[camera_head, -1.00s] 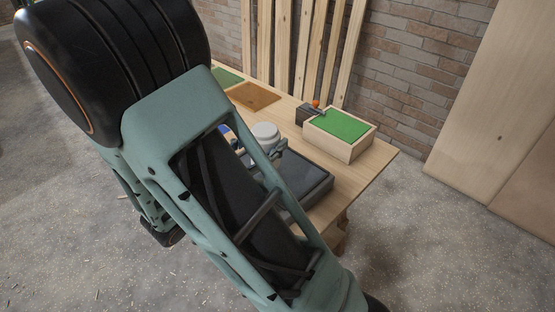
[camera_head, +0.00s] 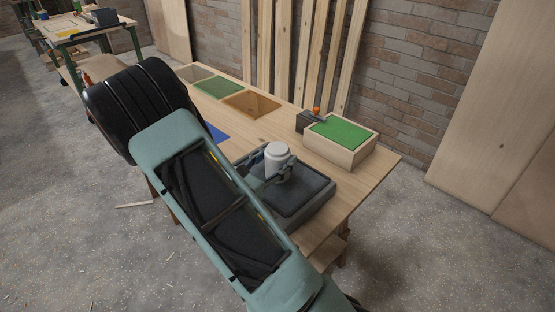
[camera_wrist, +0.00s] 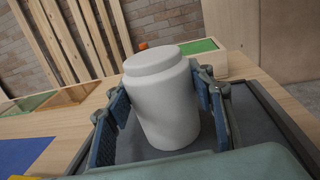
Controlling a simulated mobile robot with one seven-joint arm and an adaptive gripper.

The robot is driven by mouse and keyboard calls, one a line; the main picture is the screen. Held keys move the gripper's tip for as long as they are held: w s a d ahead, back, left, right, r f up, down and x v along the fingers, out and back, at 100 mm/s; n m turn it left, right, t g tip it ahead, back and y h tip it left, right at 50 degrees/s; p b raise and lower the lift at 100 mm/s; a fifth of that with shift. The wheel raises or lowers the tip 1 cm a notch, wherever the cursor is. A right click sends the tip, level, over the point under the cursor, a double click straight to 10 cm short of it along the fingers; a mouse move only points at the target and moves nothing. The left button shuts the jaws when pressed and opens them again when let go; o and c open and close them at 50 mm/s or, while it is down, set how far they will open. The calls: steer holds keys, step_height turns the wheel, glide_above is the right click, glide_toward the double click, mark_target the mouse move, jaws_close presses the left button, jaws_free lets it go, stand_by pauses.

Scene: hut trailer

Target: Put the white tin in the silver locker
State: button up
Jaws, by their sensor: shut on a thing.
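The white tin (camera_head: 278,160) is a plain upright cylinder with a narrower lid. My gripper (camera_head: 277,170) is shut around its sides at the dark grey tray-like box on the wooden table. In the wrist view the tin (camera_wrist: 163,110) stands between the blue-grey finger pads of my gripper (camera_wrist: 163,100), slightly tilted in the picture. The grey box's dark surface shows below it; whether the tin touches that surface I cannot tell. I cannot make out a silver locker in either view.
The grey box (camera_head: 313,203) sits near the table's (camera_head: 355,183) front. A wooden box with a green top (camera_head: 341,129) and a dark object with an orange part (camera_head: 309,117) stand behind. Coloured panels lie to the left. Planks (camera_head: 320,60) lean on the brick wall.

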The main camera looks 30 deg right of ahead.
steer(key=shift+f, duration=0.15)
steer(key=o, duration=1.5)
steer(key=shift+o, duration=0.2)
